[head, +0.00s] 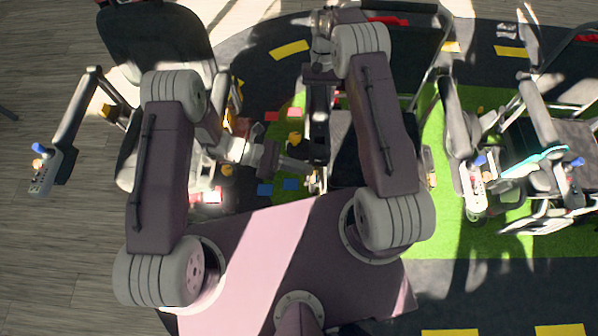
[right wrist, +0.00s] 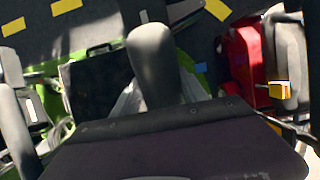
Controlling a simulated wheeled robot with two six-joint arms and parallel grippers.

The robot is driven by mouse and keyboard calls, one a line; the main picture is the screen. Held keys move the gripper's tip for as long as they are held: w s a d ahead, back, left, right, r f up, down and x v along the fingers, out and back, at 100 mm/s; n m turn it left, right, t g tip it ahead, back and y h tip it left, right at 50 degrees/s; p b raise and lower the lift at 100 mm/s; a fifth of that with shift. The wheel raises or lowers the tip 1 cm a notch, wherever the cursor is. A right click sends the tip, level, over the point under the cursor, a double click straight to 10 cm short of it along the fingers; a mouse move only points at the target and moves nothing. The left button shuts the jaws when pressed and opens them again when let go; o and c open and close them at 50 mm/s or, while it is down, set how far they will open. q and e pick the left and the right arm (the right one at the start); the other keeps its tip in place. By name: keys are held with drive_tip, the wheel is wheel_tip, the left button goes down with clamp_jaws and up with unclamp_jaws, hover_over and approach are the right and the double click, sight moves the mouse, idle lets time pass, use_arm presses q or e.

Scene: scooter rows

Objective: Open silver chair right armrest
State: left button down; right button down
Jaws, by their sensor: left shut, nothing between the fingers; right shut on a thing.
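A chair stands below my arms in the head view, mostly hidden by them; I cannot tell surely that it is the silver one. A long dark armrest (head: 318,125) runs downward from my right gripper (head: 319,75). That gripper is shut on it, though the grip itself is hard to see. In the right wrist view a grey rounded armrest pad (right wrist: 153,62) stands up in the middle, above a dark surface that fills the bottom. My left gripper (head: 308,170) is shut and empty, low beside the lower end of the dark armrest. Whether they touch cannot be told.
A chair with a dark back (head: 155,38) stands at the left, its control arm (head: 52,172) reaching out over the wooden floor. More chairs with joystick consoles (head: 473,190) stand at the right on green. The right wrist view shows a red scooter (right wrist: 245,62). Dark road lies at lower right.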

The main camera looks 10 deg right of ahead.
use_arm(q)
drive_tip(key=shift+r, duration=0.25)
drive_tip(key=shift+w, duration=0.1)
use_arm(e)
drive_tip(key=shift+s, duration=0.15)
use_arm(q)
drive_tip(key=r, duration=0.1)
drive_tip(key=w+r, duration=0.1)
drive_tip(key=r, duration=0.1)
drive_tip(key=shift+d+r, duration=0.15)
use_arm(e)
drive_tip(key=shift+f, duration=0.1)
drive_tip(key=c, duration=0.6)
unclamp_jaws()
